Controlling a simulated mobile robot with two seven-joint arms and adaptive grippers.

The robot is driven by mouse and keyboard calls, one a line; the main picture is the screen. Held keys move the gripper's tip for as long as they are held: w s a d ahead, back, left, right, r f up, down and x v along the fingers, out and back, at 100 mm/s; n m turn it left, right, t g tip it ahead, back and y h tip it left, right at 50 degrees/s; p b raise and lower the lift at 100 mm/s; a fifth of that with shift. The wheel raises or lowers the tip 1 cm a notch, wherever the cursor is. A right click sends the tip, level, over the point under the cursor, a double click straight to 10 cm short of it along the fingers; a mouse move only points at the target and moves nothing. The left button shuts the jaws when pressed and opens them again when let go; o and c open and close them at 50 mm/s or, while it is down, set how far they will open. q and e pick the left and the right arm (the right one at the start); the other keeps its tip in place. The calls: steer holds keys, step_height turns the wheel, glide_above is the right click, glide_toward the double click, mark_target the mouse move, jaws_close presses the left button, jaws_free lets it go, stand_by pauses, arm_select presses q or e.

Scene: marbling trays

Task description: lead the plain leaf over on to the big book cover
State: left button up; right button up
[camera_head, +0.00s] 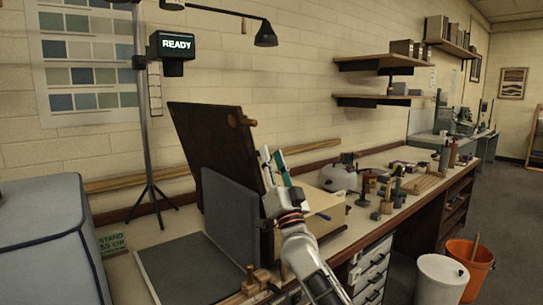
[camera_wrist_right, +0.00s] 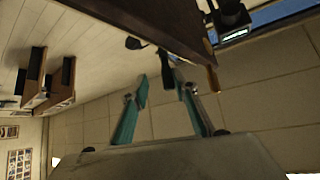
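My right gripper (camera_head: 272,160) is in the middle of the head view, just right of a dark brown tilted board (camera_head: 212,140). In the right wrist view its two teal-tipped fingers (camera_wrist_right: 160,80) stand apart with nothing clearly held between them. The same board crosses the top of that view (camera_wrist_right: 150,22), beyond the fingertips. A grey upright panel (camera_head: 232,215) stands in front of the board, and a flat grey sheet (camera_head: 190,272) lies on the bench at its foot. I cannot tell which of these is the plain leaf or the big book cover. My left gripper is not in view.
A cream box (camera_head: 322,212) stands behind my right forearm. A white round pot (camera_head: 340,177) and several small bottles and tools are farther along the bench. A tripod stand (camera_head: 150,185) and a small green sign (camera_head: 113,243) are at left. Buckets stand on the floor at right.

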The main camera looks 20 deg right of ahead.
steer(key=v, duration=1)
steer(key=shift+s+f, duration=0.15)
steer(key=shift+s, duration=0.05)
stand_by(0.3)
steer(key=shift+f, duration=0.1)
stand_by(0.4)
steer(key=s+a+f+n+g+y, duration=0.2)
steer(key=s+f+n+g, duration=0.15)
steer(key=f, duration=0.65)
steer(key=s+a+f+n+g+y+p, duration=0.15)
steer(key=s+f, duration=0.25)
steer(key=f, duration=0.6)
steer(key=s+a+f+n+g+y, duration=0.1)
steer(key=s+a+f+n+g, duration=0.25)
steer(key=f, duration=0.65)
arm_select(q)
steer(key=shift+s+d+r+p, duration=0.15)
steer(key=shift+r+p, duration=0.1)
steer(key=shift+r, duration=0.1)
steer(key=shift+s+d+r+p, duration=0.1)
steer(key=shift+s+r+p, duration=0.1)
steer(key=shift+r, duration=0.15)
arm_select(e)
steer(key=s+d+f+n+g+h, duration=0.2)
steer(key=s+f+g, duration=0.5)
steer(key=s+f, duration=1.5)
steer(key=s, duration=0.3)
steer(key=shift+f, duration=0.35)
